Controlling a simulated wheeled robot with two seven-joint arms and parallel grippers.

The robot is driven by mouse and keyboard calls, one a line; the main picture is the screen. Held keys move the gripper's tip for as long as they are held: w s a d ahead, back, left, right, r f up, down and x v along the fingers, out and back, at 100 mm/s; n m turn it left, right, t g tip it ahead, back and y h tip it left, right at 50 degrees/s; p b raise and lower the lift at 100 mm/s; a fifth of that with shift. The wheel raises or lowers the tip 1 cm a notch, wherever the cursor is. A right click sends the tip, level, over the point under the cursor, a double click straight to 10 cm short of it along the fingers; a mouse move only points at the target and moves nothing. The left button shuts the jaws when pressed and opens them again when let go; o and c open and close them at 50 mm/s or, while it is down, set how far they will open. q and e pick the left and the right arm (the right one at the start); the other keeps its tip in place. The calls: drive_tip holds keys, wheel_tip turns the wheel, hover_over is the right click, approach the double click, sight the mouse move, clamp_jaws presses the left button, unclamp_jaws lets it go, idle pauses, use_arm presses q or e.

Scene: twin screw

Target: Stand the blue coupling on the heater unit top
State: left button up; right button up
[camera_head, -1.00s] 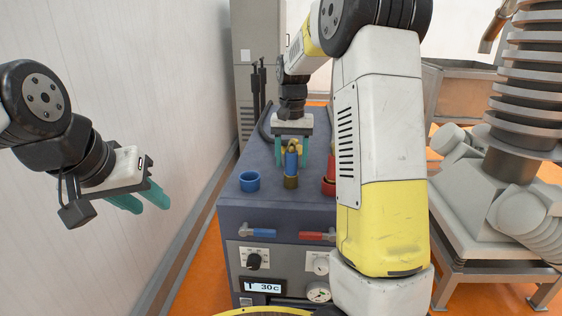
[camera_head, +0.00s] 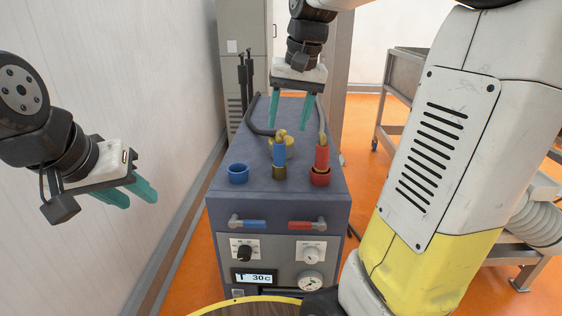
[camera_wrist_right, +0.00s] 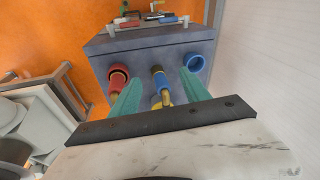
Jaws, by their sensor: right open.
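The blue coupling (camera_head: 279,153) stands upright on the heater unit top (camera_head: 262,203), with brass at its lower end and a brass piece at its upper end. It also shows in the right wrist view (camera_wrist_right: 159,80). I cannot tell whether its base rests directly on the top or in a brass seat. My right gripper (camera_head: 291,122) is open and empty above and behind the coupling; its fingers also show in the right wrist view (camera_wrist_right: 160,98). My left gripper (camera_head: 143,200) is open and empty, left of the heater unit near the wall.
An empty blue socket (camera_head: 238,174) is left of the coupling. A red coupling (camera_head: 321,157) stands in a red socket (camera_head: 320,178) to the right. Blue and red valve handles (camera_head: 307,224) sit on the front. My right arm crosses the right side.

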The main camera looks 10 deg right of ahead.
drive_tip(key=s+a+f+n+t, duration=0.1)
drive_tip(key=s+f+t, duration=0.1)
drive_tip(key=s, duration=0.5)
drive_tip(key=s+a+f+n+t, duration=0.1)
drive_tip(key=s+f, duration=0.2)
drive_tip(key=s, duration=0.5)
drive_tip(key=shift+s+a+t+y, duration=0.2)
drive_tip(key=shift+a+t+y, duration=0.15)
drive_tip(key=shift+t+y, duration=0.05)
drive_tip(key=shift+f, duration=0.1)
